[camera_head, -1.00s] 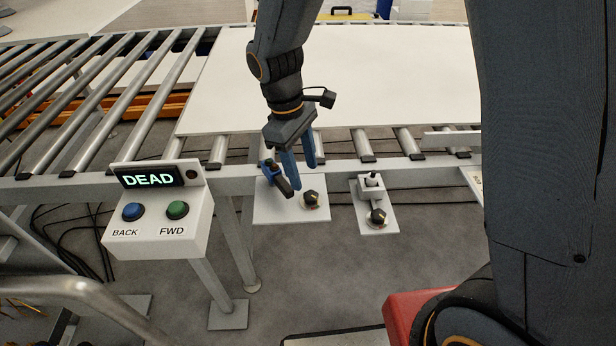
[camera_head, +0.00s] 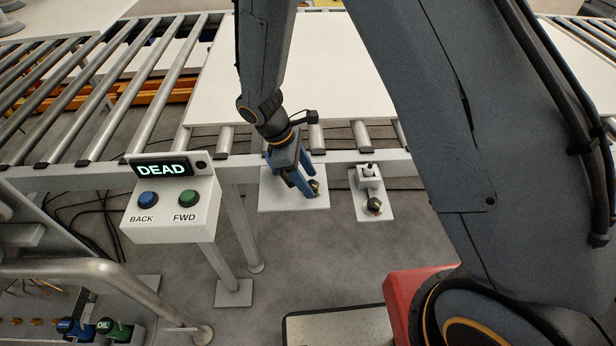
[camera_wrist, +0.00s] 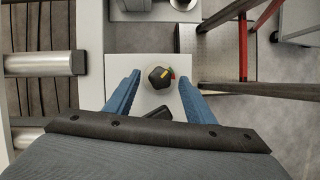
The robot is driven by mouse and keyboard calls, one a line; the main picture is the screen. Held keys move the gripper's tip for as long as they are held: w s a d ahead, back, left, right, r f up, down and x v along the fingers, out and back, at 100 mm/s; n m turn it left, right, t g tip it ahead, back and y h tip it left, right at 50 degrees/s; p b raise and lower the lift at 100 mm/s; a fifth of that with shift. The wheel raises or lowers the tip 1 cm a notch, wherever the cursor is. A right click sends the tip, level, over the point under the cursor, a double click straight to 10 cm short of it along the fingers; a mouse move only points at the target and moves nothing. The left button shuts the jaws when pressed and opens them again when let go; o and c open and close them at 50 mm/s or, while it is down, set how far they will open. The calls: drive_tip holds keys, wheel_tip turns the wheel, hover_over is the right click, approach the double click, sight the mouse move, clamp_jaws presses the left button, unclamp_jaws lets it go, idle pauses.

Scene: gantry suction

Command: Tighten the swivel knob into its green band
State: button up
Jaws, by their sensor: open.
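A dark knob with a yellow pointer mark (camera_wrist: 159,76) stands on a white plate (camera_wrist: 117,68). Small green and red marks show at its right edge in the wrist view. The knob also shows in the head view (camera_head: 316,187), beside my fingertips. My gripper (camera_head: 308,185) is open over this plate, its blue fingers on either side of the knob in the wrist view (camera_wrist: 160,80), with gaps on both sides. Whether the fingertips are down at knob height I cannot tell. A dark handle end (camera_wrist: 158,113) lies just nearer the gripper than the knob.
A second white plate (camera_head: 386,211) to the right bears another dark knob (camera_head: 374,206) and a small block with a stem (camera_head: 369,176). A control box (camera_head: 172,212) reading DEAD stands left. The conveyor frame (camera_head: 235,172) runs behind the plates.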

drive_tip(key=shift+d+f, duration=0.1)
drive_tip(key=shift+f, duration=0.1)
drive_tip(key=c, duration=1.1)
drive_tip(key=shift+o, duration=0.2)
drive_tip(key=shift+w+m+g, duration=0.1)
drive_tip(key=shift+m+g, duration=0.3)
drive_tip(key=shift+m, duration=0.7)
drive_tip(key=o, duration=1.1)
drive_tip(key=shift+c, duration=0.2)
